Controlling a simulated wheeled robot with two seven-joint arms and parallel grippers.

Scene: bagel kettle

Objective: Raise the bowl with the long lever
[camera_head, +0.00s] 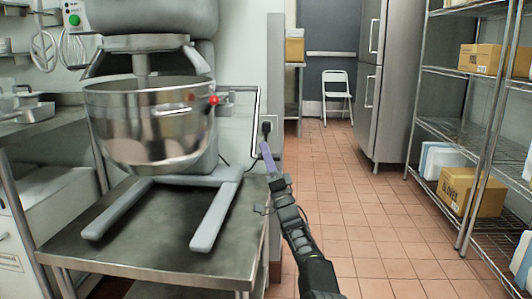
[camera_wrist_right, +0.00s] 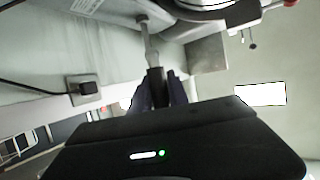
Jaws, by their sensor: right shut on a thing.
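The steel bowl (camera_head: 150,120) hangs in the mixer (camera_head: 150,20) at the left of the head view, upright, above the grey forked base. The long lever's dark grip (camera_head: 266,128) stands to the right of the mixer. In the right wrist view the lever's metal rod (camera_wrist_right: 151,45) runs from the machine down to its black grip. My right gripper (camera_head: 268,158) is shut on that grip; its dark fingers (camera_wrist_right: 157,92) flank it in the wrist view. My left gripper is not in view.
A red knob (camera_head: 214,100) sits at the bowl's right rim. The mixer stands on a steel table (camera_head: 150,250). A wire shelf (camera_head: 450,130) with boxes stands at the right. The tiled floor (camera_head: 340,190) between is clear, with a white chair (camera_head: 337,92) far back.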

